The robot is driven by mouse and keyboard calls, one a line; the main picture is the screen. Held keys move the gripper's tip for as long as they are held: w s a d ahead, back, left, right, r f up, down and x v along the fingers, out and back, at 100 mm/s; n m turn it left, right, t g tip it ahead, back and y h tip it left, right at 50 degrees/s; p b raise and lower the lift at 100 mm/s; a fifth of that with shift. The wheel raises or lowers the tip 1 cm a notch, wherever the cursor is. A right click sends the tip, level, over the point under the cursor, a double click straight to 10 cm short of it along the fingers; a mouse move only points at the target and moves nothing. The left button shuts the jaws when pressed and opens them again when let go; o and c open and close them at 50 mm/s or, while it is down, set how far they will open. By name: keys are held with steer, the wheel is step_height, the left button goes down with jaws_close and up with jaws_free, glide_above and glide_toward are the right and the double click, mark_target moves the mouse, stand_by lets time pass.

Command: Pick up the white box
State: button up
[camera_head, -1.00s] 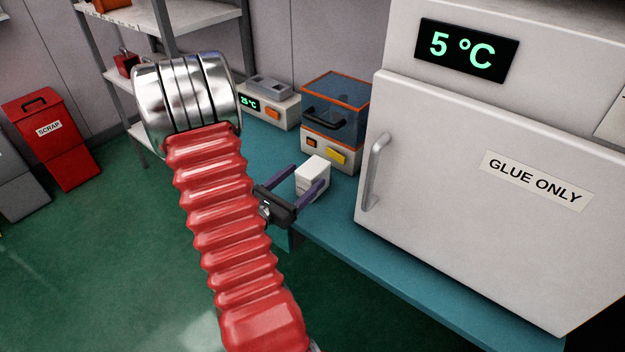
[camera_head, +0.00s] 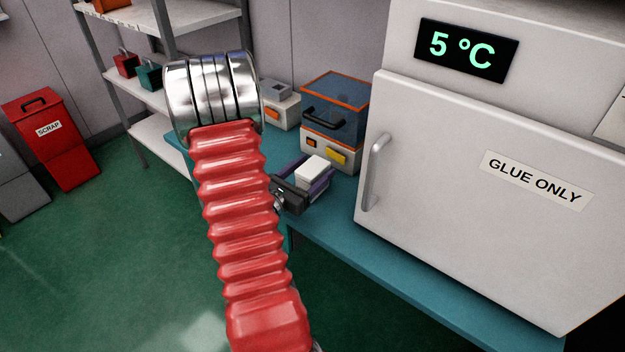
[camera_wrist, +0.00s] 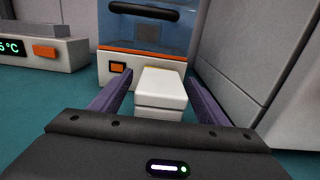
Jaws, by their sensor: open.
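The white box (camera_head: 314,169) stands on the teal bench top (camera_head: 345,237) in the head view. In the wrist view the white box (camera_wrist: 160,92) is near the middle, between the two purple fingers. My gripper (camera_head: 311,171) is open around it, one finger on each side. In the wrist view, gaps show between the box and both fingers of my gripper (camera_wrist: 158,98). The box's lower part is partly hidden by the gripper body.
Behind the box stands a machine with a clear blue, orange-edged lid (camera_head: 335,110). A small white device (camera_head: 283,108) is to its left. A large white fridge (camera_head: 455,190) with a handle stands close on the right. A shelf rack (camera_head: 150,75) is at the back left.

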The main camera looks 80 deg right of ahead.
steer(key=shift+c, duration=0.5)
steer(key=c, duration=1.1)
steer(key=shift+r, duration=0.15)
steer(key=shift+r, duration=4.85)
